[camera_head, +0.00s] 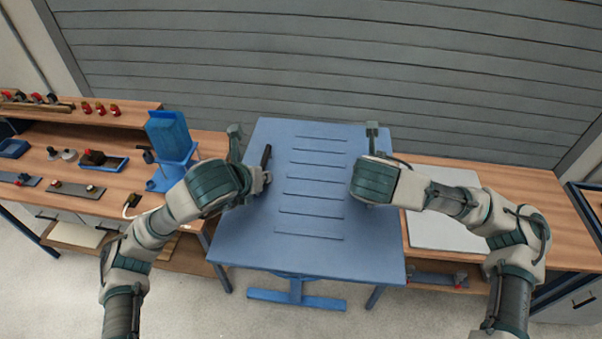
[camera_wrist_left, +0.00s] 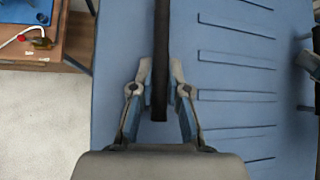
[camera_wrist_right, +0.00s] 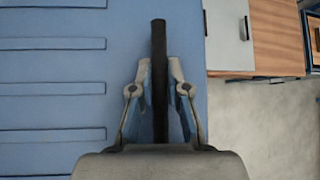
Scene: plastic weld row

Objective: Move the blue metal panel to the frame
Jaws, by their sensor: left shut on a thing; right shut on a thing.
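The blue metal panel (camera_head: 313,236) is a large flat sheet with several parallel slots, in the middle of the head view. It also shows in the left wrist view (camera_wrist_left: 215,150) and the right wrist view (camera_wrist_right: 60,70). My left gripper (camera_wrist_left: 160,75) is shut on a black bar handle (camera_wrist_left: 160,100) at the panel's left side. My right gripper (camera_wrist_right: 159,75) is shut on a similar black handle (camera_wrist_right: 158,40) at the right side; my wrist hides this grip in the head view. I cannot clearly tell which structure is the frame.
Blue legs and a crossbar (camera_head: 296,299) show below the panel. A wooden bench (camera_head: 100,160) with tools and a blue container (camera_head: 170,135) stands left. Another wooden bench (camera_head: 540,205) with a pale sheet (camera_head: 440,232) stands right. A grey slatted wall (camera_head: 330,75) closes the back.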

